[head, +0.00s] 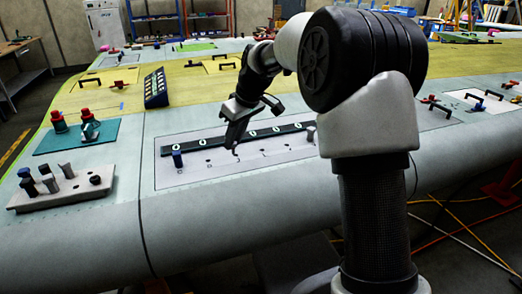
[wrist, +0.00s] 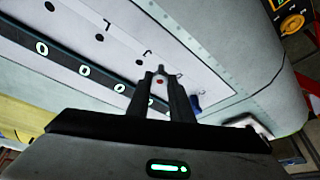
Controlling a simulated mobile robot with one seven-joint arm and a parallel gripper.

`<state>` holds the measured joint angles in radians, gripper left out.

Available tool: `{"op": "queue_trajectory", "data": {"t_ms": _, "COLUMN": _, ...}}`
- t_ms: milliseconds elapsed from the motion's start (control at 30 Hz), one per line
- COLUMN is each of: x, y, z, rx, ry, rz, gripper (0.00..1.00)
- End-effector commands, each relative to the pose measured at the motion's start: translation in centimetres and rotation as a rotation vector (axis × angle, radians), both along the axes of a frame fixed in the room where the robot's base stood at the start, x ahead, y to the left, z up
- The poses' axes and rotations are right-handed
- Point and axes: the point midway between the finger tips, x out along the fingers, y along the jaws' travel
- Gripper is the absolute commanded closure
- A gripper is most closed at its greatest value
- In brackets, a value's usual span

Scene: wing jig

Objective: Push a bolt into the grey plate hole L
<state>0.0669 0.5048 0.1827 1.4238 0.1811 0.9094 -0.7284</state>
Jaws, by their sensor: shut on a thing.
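My gripper (head: 235,146) is low over the light grey plate (head: 215,172), near the middle of its row of holes. In the wrist view its two dark fingers (wrist: 161,80) are closed on a small grey bolt (wrist: 161,73), mostly hidden between them; a red spot shows there. Whether the bolt touches the plate I cannot tell. A blue-headed bolt (head: 177,159) stands at the plate's left end and also shows in the wrist view (wrist: 196,102). A grey bolt (head: 311,134) stands at the right end.
A dark strip (head: 201,139) with lit green rings runs along the plate's back. A grey rack (head: 75,197) with several bolts lies at the left front. Red-topped items (head: 86,114) stand on a teal mat (head: 107,139) behind it. A dark control box (head: 156,90) stands farther back.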

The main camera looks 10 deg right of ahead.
Motion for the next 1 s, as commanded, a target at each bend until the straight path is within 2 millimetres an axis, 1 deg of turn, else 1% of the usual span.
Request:
{"op": "queue_trajectory", "data": {"t_ms": 67, "x": 0.4, "y": -0.4, "z": 0.4, "rx": 0.001, "ry": 0.002, "rz": -0.022, "gripper": 1.0}}
{"op": "queue_trajectory", "data": {"t_ms": 167, "x": 1.6, "y": -1.9, "z": 1.2, "rx": 0.002, "ry": 0.009, "rz": -0.104, "gripper": 1.0}}
{"op": "queue_trajectory", "data": {"t_ms": 300, "x": 4.3, "y": -5.2, "z": 2.2, "rx": 0.004, "ry": 0.013, "rz": -0.285, "gripper": 1.0}}
{"op": "queue_trajectory", "data": {"t_ms": 400, "x": 5.8, "y": -7.3, "z": 2.5, "rx": 0.003, "ry": 0.01, "rz": -0.4, "gripper": 1.0}}
{"op": "queue_trajectory", "data": {"t_ms": 500, "x": 6.8, "y": -8.8, "z": 2.6, "rx": 0.002, "ry": 0.003, "rz": -0.478, "gripper": 1.0}}
{"op": "queue_trajectory", "data": {"t_ms": 600, "x": 7.2, "y": -9.6, "z": 2.3, "rx": 0.001, "ry": 0.0, "rz": -0.517, "gripper": 1.0}}
{"op": "queue_trajectory", "data": {"t_ms": 767, "x": 7.3, "y": -9.7, "z": 1.5, "rx": 0.002, "ry": -0.002, "rz": -0.525, "gripper": 1.0}}
{"op": "queue_trajectory", "data": {"t_ms": 933, "x": 7.3, "y": -9.7, "z": 0.0, "rx": 0.001, "ry": 0.0, "rz": -0.524, "gripper": 1.0}}
{"op": "queue_trajectory", "data": {"t_ms": 1000, "x": 7.3, "y": -9.7, "z": -1.0, "rx": 0.001, "ry": -0.002, "rz": -0.524, "gripper": 1.0}}
